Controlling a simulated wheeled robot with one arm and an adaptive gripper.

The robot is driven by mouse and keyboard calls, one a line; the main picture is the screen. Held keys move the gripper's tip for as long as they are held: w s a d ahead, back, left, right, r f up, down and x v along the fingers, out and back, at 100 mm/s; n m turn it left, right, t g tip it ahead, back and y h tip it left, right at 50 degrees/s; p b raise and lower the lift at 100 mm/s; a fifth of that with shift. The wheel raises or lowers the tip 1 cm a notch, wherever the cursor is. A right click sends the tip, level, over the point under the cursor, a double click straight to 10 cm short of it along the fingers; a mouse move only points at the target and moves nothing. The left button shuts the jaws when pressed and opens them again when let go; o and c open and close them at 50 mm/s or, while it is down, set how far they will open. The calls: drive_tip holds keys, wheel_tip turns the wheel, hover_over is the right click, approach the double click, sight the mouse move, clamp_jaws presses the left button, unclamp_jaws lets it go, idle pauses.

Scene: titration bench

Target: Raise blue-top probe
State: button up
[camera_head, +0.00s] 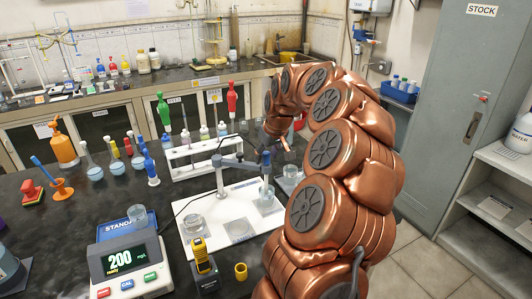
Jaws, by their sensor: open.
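A slim grey-blue probe (266,166) stands upright at the end of the grey stand arm (230,163), its lower part in a glass beaker (270,202) on the white board.
A white rack (190,160) with bottles stands behind the board. A second small beaker (291,176) is close to my arm.

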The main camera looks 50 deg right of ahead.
drive_tip(key=shift+w+f, duration=0.15)
drive_tip(key=shift+f, duration=0.05)
drive_tip(key=shift+c, duration=0.3)
clamp_jaws()
